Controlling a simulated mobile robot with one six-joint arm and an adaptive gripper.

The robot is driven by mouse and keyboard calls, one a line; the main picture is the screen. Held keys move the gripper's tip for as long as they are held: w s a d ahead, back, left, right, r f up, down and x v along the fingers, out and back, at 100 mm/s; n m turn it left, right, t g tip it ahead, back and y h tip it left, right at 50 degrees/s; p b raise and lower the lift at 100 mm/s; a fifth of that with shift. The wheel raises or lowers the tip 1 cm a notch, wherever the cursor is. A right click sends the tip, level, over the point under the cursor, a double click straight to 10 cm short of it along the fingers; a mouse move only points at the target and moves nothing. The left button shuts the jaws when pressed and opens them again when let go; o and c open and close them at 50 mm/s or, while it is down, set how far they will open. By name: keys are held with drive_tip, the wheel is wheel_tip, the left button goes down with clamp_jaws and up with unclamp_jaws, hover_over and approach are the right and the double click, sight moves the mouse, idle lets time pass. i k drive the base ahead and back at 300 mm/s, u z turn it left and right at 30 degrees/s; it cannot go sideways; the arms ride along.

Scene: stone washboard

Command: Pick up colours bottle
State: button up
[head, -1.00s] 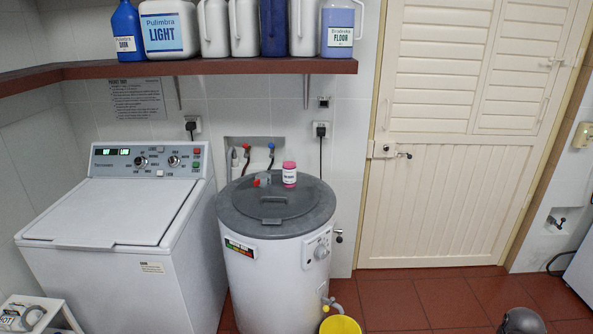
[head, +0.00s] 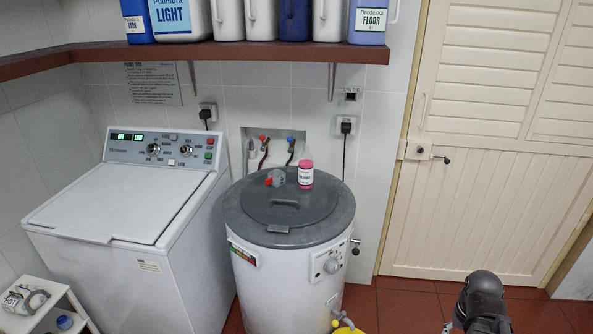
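A small bottle with a pink cap and a white label band (head: 305,175) stands upright on the grey round lid (head: 268,213) of a white tub-shaped machine. Its label is too small to read for certain, so I cannot confirm it is the colours bottle. A small grey and red fitting (head: 275,179) lies just left of it. A dark part of my arm shows at the lower right of the head view, well apart from the bottle. My gripper's fingers do not show.
A white washing machine (head: 130,205) stands left of the tub. A red-brown shelf (head: 260,78) with several large bottles hangs above. A yellow container (head: 347,330) is on the floor in front. A cream door (head: 480,190) is at the right. A small white stand (head: 60,295) is lower left.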

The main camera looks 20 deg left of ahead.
sight(306, 162)
drive_tip(key=u, duration=0.6)
drive_tip(key=i, duration=0.8)
drive_tip(key=u, duration=0.5)
